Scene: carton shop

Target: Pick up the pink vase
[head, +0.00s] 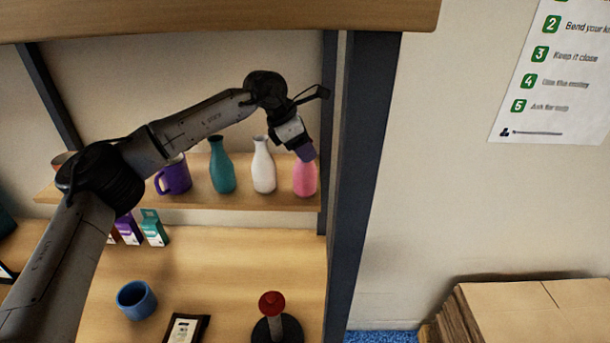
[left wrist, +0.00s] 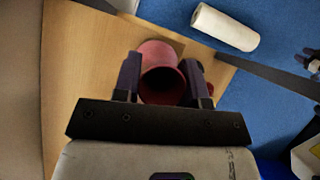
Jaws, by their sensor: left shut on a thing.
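The pink vase (head: 305,181) stands upright at the right end of the middle shelf in the head view. My left gripper (head: 306,152) is at its top, and its fingers hide the vase's neck there. In the left wrist view the pink vase (left wrist: 160,86) shows its dark round mouth between the two fingers of my left gripper (left wrist: 162,82). The fingers are shut on the vase from both sides. I cannot tell whether its base has left the shelf.
A white vase (head: 263,166), a teal vase (head: 221,168) and a purple mug (head: 175,177) stand left of the pink vase on the shelf (head: 240,201). A dark upright post (head: 357,170) rises close to its right. Below are a blue mug (head: 136,300) and small cartons (head: 153,229).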

